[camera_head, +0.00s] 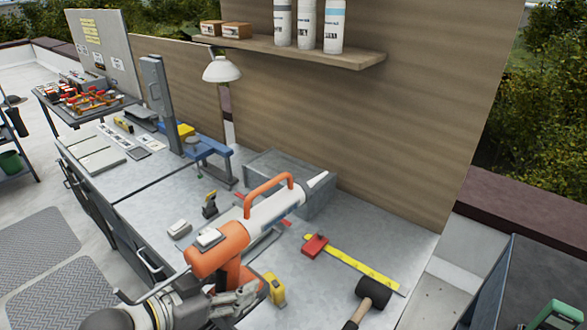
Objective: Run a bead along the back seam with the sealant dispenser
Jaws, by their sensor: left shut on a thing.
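The sealant dispenser (219,248) is orange with a white cartridge (273,208) and an orange loop handle on top. It is tilted, with its pale nozzle (317,180) pointing to the upper right. My left gripper (240,298) is shut on its orange grip, low in the picture. The nozzle tip shows in front of a grey metal box (262,163) on the bench; I cannot tell whether they touch. The dispenser hides part of the box and the bench below. I cannot make out a bead or which edge is the back seam. My right gripper is not in view.
On the metal bench (392,248) lie a red and yellow tape measure (316,245), a black mallet (373,293) and a small yellow tool (273,288). A blue vise (212,148) and a white lamp (221,69) stand behind. A shelf (345,60) with tubes overhangs the back.

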